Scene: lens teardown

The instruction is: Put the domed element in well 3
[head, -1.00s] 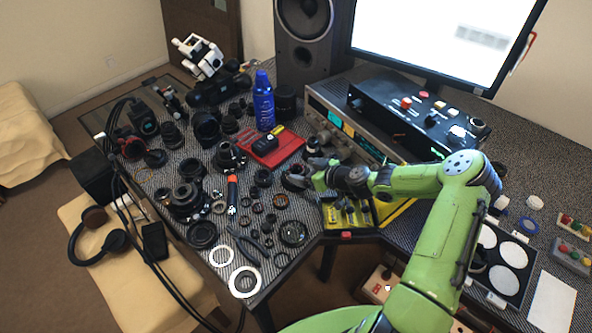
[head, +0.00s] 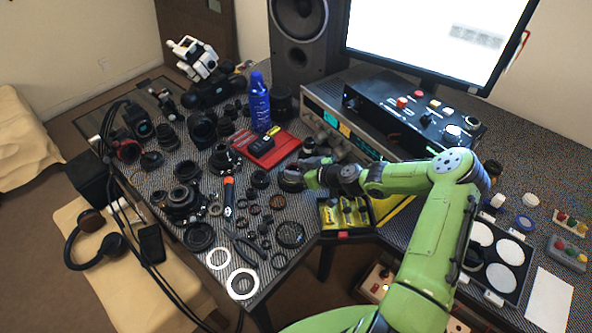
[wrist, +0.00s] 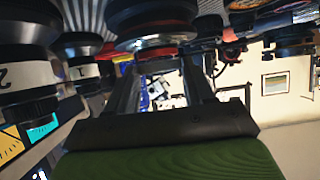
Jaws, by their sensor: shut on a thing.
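My gripper (head: 296,174) is over the middle of the bench, at a dark round barrel (head: 290,181). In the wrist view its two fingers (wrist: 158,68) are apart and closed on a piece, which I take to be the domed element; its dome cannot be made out. A dark round body with a shiny rim (wrist: 150,38) fills the top of that view at the fingertips. Two dark cups with white labels stand at the left there: well 2 (wrist: 22,76) is nearer and well 1 (wrist: 84,72) farther. I cannot make out a label 3.
An instrument with a lit screen (head: 334,118) stands behind my gripper. A red tray (head: 284,151), a blue spray can (head: 259,104) and several lens parts crowd the left. A yellow bin (head: 330,216) sits at the front edge.

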